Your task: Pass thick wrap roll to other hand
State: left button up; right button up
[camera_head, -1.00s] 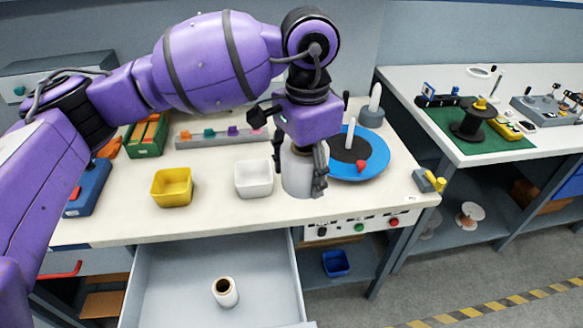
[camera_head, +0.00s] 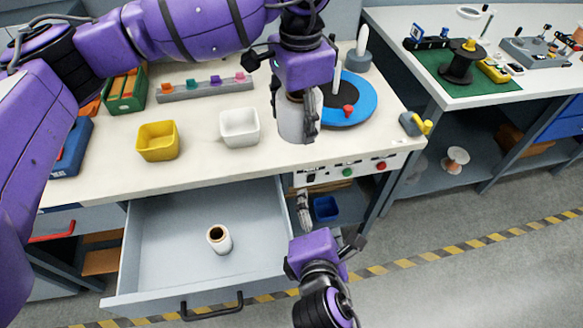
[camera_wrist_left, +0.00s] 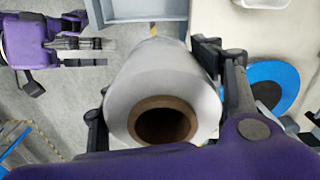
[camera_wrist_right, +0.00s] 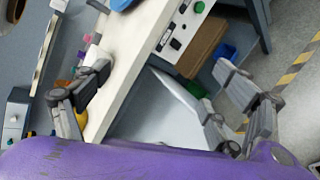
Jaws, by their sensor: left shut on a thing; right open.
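The thick wrap roll (camera_head: 294,124) is a wide pale grey cylinder. In the left wrist view the roll (camera_wrist_left: 165,75) shows its brown hollow core facing the camera. My left gripper (camera_head: 297,100) is shut around the roll from above, with one finger on each side. In the head view the roll overlaps the bench's front part; floor shows beyond it in the left wrist view. My right gripper (camera_head: 328,222) is open and empty, below and in front of the bench. In the right wrist view its fingers (camera_wrist_right: 165,90) stand wide apart with nothing between them.
An open drawer (camera_head: 165,240) holds a smaller roll (camera_head: 219,240). On the bench (camera_head: 215,165) are a yellow bin (camera_head: 158,142), a white bin (camera_head: 240,127) and a blue disc (camera_head: 362,100). A blue bin (camera_head: 325,208) sits below. Floor to the right is clear.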

jog(key=a+r+n+t, duration=0.25)
jog(key=r+n, duration=0.35)
jog(key=r, duration=0.3)
jog(key=n+t, duration=0.3)
jog(key=n, duration=0.3)
send_near(295, 128)
jog(key=w, duration=1.2)
jog(key=shift+a, duration=0.1)
jog(key=c, duration=1.4)
pick_arm(q)
jog(key=o, duration=1.6)
pick_arm(e)
jog(key=shift+r, duration=0.1)
jog(key=shift+c, duration=0.9)
